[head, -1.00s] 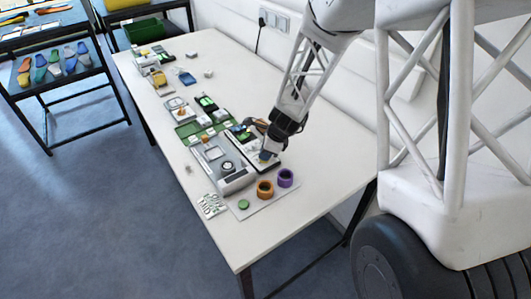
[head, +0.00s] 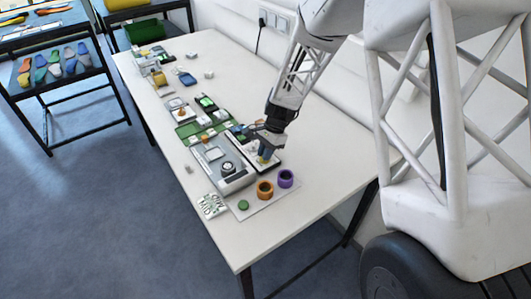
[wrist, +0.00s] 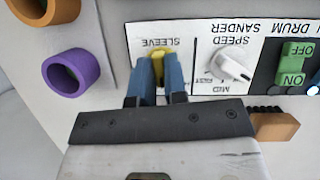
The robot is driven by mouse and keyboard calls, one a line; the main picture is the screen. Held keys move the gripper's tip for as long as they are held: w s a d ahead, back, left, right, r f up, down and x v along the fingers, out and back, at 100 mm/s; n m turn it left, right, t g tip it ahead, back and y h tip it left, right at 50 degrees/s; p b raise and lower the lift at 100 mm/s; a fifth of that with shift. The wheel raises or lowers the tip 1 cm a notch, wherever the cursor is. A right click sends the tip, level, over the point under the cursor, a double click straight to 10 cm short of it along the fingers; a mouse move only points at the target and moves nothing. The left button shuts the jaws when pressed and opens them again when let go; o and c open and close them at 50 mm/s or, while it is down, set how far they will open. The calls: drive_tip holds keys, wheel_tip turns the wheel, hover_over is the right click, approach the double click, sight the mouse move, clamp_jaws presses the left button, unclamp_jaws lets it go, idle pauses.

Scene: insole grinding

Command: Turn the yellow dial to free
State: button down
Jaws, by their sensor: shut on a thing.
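The yellow dial (wrist: 157,72) stands on a white panel (wrist: 207,65) labelled SLEEVE, which reads upside down in the wrist view. My gripper (wrist: 157,64) has its two blue fingers shut on either side of the dial. The fingers and the edge of the panel hide part of the dial, and I cannot read which marking it points to. In the head view my gripper (head: 263,156) points down at the panel beside the grey machine (head: 235,180).
A white SPEED knob (wrist: 230,66) and green OFF/ON switches (wrist: 295,62) sit beside the dial. A purple ring (wrist: 70,72) and an orange ring (wrist: 45,8) stand near the panel. The table's front right is clear.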

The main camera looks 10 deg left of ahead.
drive_tip(key=n+h, duration=0.1)
drive_tip(key=n, duration=0.2)
drive_tip(key=n+g+h, duration=0.1)
drive_tip(key=n, duration=0.2)
drive_tip(key=shift+a+f, duration=0.1)
drive_tip(key=shift+f, duration=0.05)
drive_tip(key=shift+n, duration=0.3)
drive_tip(key=c, duration=1.2)
unclamp_jaws()
drive_tip(key=shift+o, duration=0.2)
drive_tip(key=v, duration=0.8)
